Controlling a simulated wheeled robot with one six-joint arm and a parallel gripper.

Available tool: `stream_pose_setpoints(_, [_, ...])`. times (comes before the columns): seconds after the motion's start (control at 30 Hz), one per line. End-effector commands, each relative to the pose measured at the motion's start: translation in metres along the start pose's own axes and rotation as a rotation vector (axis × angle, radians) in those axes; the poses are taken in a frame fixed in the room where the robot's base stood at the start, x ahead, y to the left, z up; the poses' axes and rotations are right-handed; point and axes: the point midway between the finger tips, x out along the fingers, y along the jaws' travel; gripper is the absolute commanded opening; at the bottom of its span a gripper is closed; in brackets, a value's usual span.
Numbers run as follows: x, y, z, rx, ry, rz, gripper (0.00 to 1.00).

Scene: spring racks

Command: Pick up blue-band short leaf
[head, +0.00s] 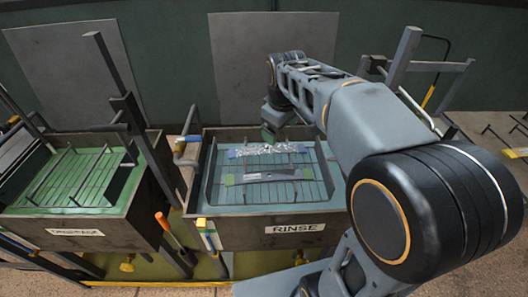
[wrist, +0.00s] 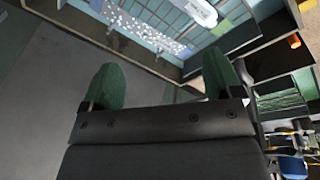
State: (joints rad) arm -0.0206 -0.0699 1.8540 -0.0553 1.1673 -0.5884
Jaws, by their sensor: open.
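The blue-band leaf (head: 268,150) lies across the back part of the rinse tank (head: 270,235). Its ends look blue and its middle is covered by bright white speckles. It also shows at the top of the wrist view (wrist: 150,31), running down to a blue end. A second, grey leaf (head: 265,177) with green ends lies in front of it, and its pale end shows in the wrist view (wrist: 200,12). My gripper (head: 270,133) hangs above the tank's back edge, apart from the leaf. In the wrist view its green fingers (wrist: 162,82) are spread and empty.
A green-filled tank (head: 70,232) with a wire rack stands to the left. Upright posts (head: 120,90) rise between the tanks. An orange-handled tool (head: 168,228) hangs between them. Grey panels (head: 70,70) lean on the back wall.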

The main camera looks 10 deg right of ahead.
Motion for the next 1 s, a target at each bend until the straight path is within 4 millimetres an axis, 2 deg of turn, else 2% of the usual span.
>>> stream_pose_setpoints(0.03, [0.015,0.012,-0.02,-0.092,-0.029,-0.013,0.85])
stream_pose_setpoints(0.2, [0.05,0.042,-0.07,-0.386,-0.104,-0.061,0.85])
stream_pose_setpoints(0.4, [0.087,0.061,-0.106,-0.625,-0.156,-0.113,0.85])
stream_pose_setpoints(0.63, [0.115,0.069,-0.118,-0.745,-0.18,-0.145,0.85])
stream_pose_setpoints(1.0, [0.176,0.066,-0.106,-0.759,-0.182,-0.149,0.85])
